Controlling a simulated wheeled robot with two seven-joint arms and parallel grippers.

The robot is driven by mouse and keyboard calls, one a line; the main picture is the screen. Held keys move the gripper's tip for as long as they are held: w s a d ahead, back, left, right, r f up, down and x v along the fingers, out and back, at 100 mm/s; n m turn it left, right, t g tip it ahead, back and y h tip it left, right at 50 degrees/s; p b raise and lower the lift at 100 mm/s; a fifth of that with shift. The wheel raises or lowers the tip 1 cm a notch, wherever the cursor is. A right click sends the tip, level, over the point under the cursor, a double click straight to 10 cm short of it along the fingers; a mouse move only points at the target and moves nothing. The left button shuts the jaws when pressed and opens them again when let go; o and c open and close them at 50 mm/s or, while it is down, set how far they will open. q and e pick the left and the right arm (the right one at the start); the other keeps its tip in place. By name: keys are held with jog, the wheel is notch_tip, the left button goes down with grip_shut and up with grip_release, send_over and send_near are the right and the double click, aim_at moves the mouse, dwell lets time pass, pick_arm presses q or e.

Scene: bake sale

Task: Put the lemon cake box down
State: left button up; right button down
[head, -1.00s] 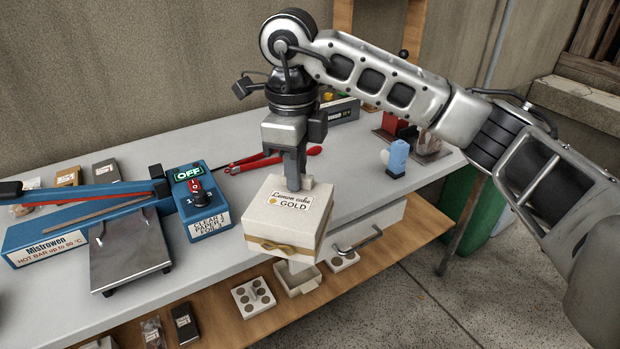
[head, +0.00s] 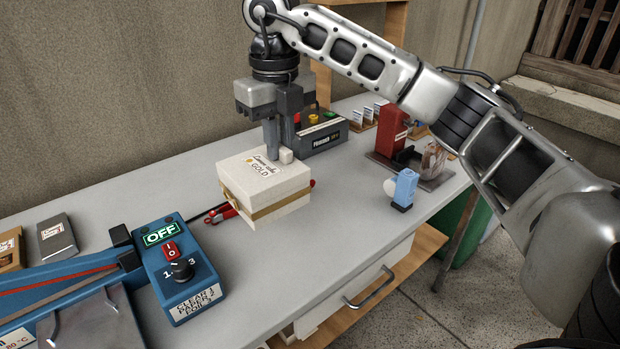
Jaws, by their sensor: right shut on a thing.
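The lemon cake box (head: 262,190) is white with a gold band and a "Lemon cake GOLD" label on top. It is over the middle of the grey table (head: 270,262). I cannot tell for sure whether its underside touches the table. My right gripper (head: 283,156) points down and is shut on the box at its upper back right edge, where a pale tab shows between the fingers. My left gripper is not in view.
A blue heat sealer (head: 176,262) reading OFF stands at the front left. Table is clear in front of the box.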

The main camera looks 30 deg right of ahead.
jog(key=w+d+f, duration=0.1)
jog(key=d+f, duration=0.6)
jog(key=f, duration=0.3)
jog(key=shift+w+d, duration=0.25)
jog(key=shift+d, duration=0.05)
jog(key=shift+f, duration=0.2)
jog(key=c, duration=1.4)
grip_release()
jog(key=shift+f, duration=0.1)
